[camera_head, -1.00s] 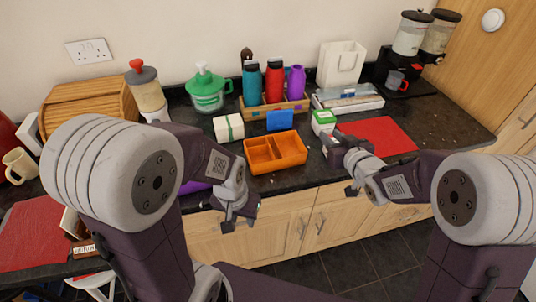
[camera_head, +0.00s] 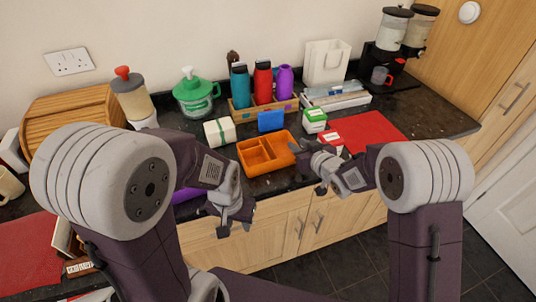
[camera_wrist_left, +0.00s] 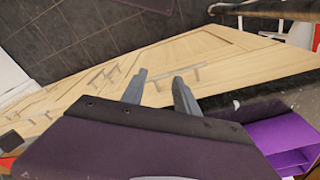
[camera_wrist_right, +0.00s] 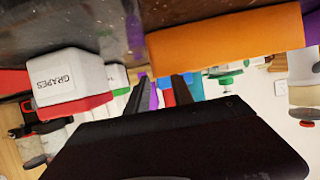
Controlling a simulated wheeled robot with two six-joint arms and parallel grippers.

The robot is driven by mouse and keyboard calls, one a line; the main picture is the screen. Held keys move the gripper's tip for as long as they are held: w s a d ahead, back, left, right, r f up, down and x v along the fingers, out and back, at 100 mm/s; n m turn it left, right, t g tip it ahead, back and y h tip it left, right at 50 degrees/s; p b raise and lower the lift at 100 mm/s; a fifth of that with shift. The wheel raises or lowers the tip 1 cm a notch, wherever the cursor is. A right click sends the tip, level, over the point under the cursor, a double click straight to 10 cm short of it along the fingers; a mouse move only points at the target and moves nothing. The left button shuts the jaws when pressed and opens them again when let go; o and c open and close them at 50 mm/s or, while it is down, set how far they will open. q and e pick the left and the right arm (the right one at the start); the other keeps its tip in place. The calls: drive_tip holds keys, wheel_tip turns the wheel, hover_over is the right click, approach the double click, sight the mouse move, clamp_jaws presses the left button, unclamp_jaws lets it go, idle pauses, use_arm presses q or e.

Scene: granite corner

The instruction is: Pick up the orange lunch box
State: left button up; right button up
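The orange lunch box (camera_head: 252,157) is open, with divided compartments, and lies on the dark counter. My right gripper (camera_head: 298,149) is at its right end, very close to the wall. In the right wrist view the orange wall (camera_wrist_right: 225,46) runs beside the open, empty fingers (camera_wrist_right: 160,90); I cannot tell whether they touch it. My left gripper (camera_head: 233,222) hangs in front of the counter's edge, below the box. In the left wrist view its fingers (camera_wrist_left: 164,82) are apart with nothing between them.
A blue item (camera_head: 270,121) stands behind the box, and a white wrapped block (camera_head: 220,132) lies behind left. A carton marked GRAPES (camera_wrist_right: 70,82) sits near my right gripper. A purple container (camera_wrist_left: 278,140) is near my left arm. A red mat (camera_head: 372,130) lies right.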

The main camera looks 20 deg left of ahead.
sight(294, 140)
drive_tip(key=x, duration=0.4)
drive_tip(key=shift+w, duration=0.4)
drive_tip(key=shift+c, duration=0.6)
drive_tip(key=shift+s, duration=0.1)
clamp_jaws()
